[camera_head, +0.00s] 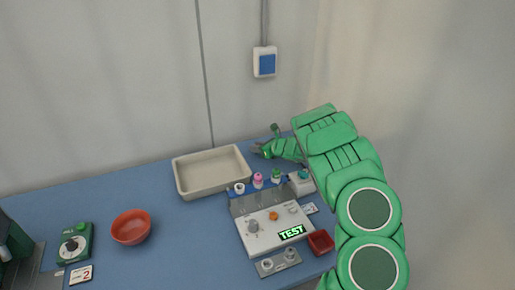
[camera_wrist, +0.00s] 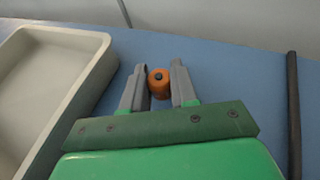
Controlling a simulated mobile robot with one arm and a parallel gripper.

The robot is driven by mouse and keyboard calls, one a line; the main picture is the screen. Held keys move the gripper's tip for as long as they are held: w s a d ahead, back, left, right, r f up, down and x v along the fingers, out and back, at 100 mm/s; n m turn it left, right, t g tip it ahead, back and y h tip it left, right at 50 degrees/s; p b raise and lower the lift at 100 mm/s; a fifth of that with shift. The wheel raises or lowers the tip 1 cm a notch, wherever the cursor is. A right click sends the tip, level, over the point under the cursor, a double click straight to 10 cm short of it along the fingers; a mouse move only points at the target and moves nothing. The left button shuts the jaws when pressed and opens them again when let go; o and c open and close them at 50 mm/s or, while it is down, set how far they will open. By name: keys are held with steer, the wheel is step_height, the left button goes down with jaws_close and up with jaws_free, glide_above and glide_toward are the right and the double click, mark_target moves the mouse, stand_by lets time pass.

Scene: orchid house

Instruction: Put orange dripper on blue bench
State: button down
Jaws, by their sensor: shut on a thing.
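The orange dripper (camera_wrist: 159,84) is between the two grey fingers of my gripper (camera_wrist: 158,68) in the wrist view. The fingers are shut on it, and its round top with a dark centre faces the camera. Blue bench surface (camera_wrist: 225,85) lies behind and around it. I cannot tell whether the dripper touches the bench. In the head view my gripper (camera_head: 262,150) is low over the back of the blue bench (camera_head: 190,245), just right of the cream tray. The dripper cannot be made out there.
The cream tray (camera_head: 181,185) is close left of my gripper. A control box (camera_head: 265,238) with a TEST display and several small coloured-top items stands in front. A red bowl (camera_head: 130,227), green timer box (camera_head: 74,243) and small red tray (camera_head: 320,242) are on the bench. The front-left middle is clear.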

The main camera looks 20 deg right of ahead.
steer(key=shift+f, duration=0.25)
steer(key=c, duration=0.8)
jaws_free()
steer(key=shift+c, duration=0.2)
steer(key=shift+r, duration=0.15)
steer(key=shift+v, duration=6)
